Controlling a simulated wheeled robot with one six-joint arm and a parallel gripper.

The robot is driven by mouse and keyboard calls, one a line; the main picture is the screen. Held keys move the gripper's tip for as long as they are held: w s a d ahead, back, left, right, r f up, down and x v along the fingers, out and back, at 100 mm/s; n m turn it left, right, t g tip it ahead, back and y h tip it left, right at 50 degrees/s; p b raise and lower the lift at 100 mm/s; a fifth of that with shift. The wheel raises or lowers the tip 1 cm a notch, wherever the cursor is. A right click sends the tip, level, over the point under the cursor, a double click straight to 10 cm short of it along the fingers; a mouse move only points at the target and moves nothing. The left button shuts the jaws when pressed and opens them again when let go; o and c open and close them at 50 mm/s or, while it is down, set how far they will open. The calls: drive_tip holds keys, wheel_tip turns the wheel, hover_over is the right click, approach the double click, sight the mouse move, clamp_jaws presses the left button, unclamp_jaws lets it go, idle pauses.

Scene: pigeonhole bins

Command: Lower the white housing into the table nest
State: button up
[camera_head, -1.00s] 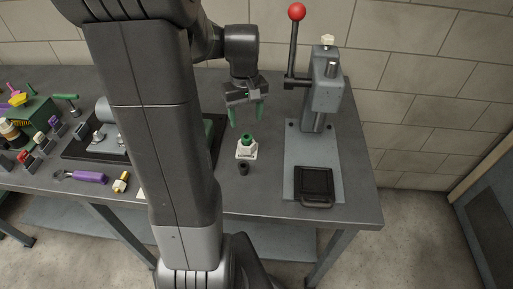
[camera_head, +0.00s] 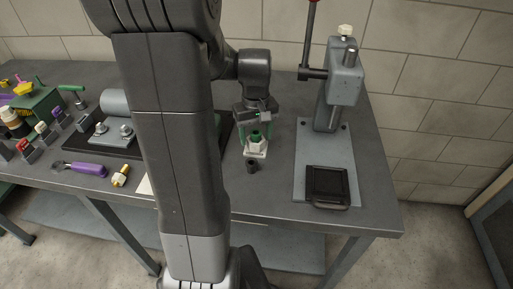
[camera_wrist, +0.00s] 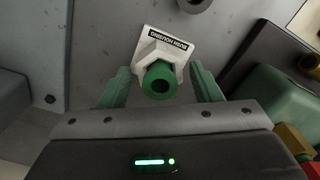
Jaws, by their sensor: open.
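The white housing (camera_head: 255,150) stands on the grey bench left of the press, with a green bush (camera_head: 256,136) on top. In the wrist view the housing (camera_wrist: 176,44) has a label reading "BUSH HOUSING", and the green bush (camera_wrist: 159,81) faces the camera. My gripper (camera_head: 255,138) is open, its green fingers low at either side of the bush and housing. In the wrist view the gripper (camera_wrist: 160,75) shows gaps between fingers and bush. A black square tray-like frame (camera_head: 328,203) with a front handle lies on the press base; I cannot tell if it is the nest.
A grey press (camera_head: 340,95) with a lever stands at the right on its base plate (camera_head: 310,160). A small black cylinder (camera_head: 252,166) stands in front of the housing. A purple-handled tool (camera_head: 85,168), a brass-coloured fitting (camera_head: 121,175) and several small parts lie left.

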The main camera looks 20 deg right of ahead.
drive_tip(key=shift+c, duration=0.2)
drive_tip(key=shift+r, duration=0.1)
drive_tip(key=c, duration=1.1)
drive_tip(key=shift+r+p, duration=0.9)
drive_tip(key=shift+r, duration=0.15)
drive_tip(key=shift+r, duration=0.1)
wheel_tip(320, 180, up, 6)
drive_tip(key=p, duration=0.5)
drive_tip(key=shift+f, duration=0.2)
